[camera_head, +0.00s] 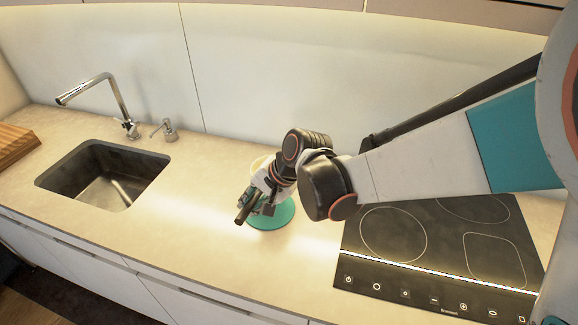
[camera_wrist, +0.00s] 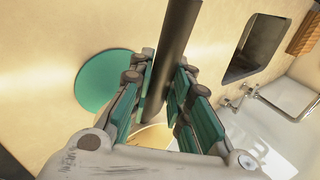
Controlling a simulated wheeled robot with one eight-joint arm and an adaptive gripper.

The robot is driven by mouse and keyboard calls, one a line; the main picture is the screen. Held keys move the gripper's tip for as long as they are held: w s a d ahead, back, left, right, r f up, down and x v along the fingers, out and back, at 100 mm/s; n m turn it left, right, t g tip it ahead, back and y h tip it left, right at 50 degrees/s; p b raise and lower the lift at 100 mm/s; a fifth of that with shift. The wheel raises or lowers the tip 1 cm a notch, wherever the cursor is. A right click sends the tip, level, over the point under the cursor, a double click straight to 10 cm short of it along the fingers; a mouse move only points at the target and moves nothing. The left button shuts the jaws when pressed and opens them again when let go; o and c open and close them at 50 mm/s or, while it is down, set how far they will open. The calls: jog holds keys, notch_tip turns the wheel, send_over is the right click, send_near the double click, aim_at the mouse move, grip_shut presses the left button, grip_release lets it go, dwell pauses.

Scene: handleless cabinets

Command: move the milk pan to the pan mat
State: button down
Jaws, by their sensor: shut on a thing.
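The milk pan shows as a cream rim (camera_head: 259,164) behind my gripper in the head view; most of it is hidden. In the wrist view, part of its pale body (camera_wrist: 152,136) shows between the fingers. Its dark handle (camera_wrist: 178,45) runs between the finger pads, and its end sticks out toward the front in the head view (camera_head: 243,210). My gripper (camera_head: 257,203) is shut on the handle. The round green pan mat (camera_head: 277,216) lies on the counter below my gripper, partly covered by it. In the wrist view the mat (camera_wrist: 100,82) lies left of the handle. Whether the pan is raised is unclear.
A black hob (camera_head: 432,245) lies to the right of the mat. A sink (camera_head: 103,175) with a tap (camera_head: 112,95) and a soap dispenser (camera_head: 167,130) is at the left. A wooden board (camera_head: 14,146) is at the far left. The counter between sink and mat is clear.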

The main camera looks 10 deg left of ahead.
jog(key=shift+s+a+f, duration=0.3)
jog(key=shift+s+a, duration=0.25)
jog(key=shift+s, duration=0.25)
notch_tip(320, 180, down, 6)
jog(key=b, duration=0.5)
jog(key=shift+f, duration=0.2)
jog(key=shift+f+b, duration=0.25)
jog(key=shift+b, duration=0.25)
dwell(0.5)
jog(key=c, duration=1.4)
grip_release()
